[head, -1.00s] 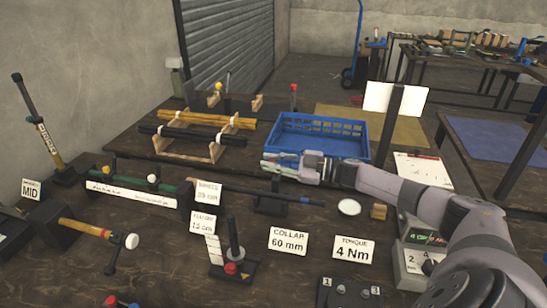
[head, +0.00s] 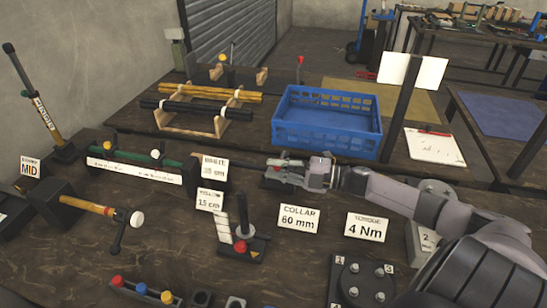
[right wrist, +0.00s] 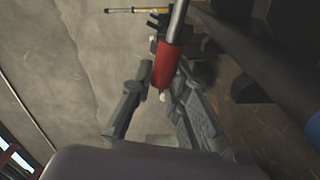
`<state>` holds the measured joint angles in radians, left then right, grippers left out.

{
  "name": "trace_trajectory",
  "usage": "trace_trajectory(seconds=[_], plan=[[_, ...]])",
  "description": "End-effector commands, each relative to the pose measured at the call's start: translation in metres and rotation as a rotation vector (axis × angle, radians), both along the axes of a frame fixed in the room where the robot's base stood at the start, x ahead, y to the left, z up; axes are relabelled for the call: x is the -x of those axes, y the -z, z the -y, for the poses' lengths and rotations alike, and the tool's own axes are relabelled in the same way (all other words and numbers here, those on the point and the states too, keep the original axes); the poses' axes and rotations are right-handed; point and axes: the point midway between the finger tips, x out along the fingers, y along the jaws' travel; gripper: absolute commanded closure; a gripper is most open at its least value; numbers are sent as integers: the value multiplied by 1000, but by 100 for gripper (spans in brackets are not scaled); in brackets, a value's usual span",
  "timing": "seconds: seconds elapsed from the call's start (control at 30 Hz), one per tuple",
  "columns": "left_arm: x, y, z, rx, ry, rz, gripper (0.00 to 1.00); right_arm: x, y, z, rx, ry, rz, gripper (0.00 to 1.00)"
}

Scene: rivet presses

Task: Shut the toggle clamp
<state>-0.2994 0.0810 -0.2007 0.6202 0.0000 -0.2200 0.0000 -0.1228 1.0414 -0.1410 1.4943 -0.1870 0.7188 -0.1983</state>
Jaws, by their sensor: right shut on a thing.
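The toggle clamp (head: 272,184) stands on the dark table behind the "COLLAR 60 mm" sign, with its dark base partly covered by my gripper. Its red lever grip (right wrist: 166,66) on a metal rod shows in the right wrist view, between my fingers. My right gripper (head: 284,169) is at the clamp, shut on this lever grip; it also shows in the right wrist view (right wrist: 160,98). The exact angle of the lever is hard to tell in the head view. My left gripper is not in view.
A blue crate (head: 328,148) stands behind the clamp. A dark upright post (head: 405,110) is to the right. In front are the "COLLAR 60 mm" sign (head: 299,218), the "4 Nm" sign (head: 367,227) and a small stand with an upright rod (head: 243,215).

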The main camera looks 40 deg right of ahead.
Motion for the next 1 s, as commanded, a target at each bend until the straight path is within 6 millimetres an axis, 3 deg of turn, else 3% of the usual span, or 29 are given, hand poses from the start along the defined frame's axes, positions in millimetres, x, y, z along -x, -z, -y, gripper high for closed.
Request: trace_trajectory(seconds=[0.23,0.73,0.77,1.0], plan=[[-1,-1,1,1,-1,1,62,10,7,-1,57,1,48,100],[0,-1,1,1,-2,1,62,12,8,-1,71,2,60,100],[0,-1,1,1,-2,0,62,12,8,-1,71,2,60,84],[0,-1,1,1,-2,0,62,12,9,-1,70,1,58,68]])
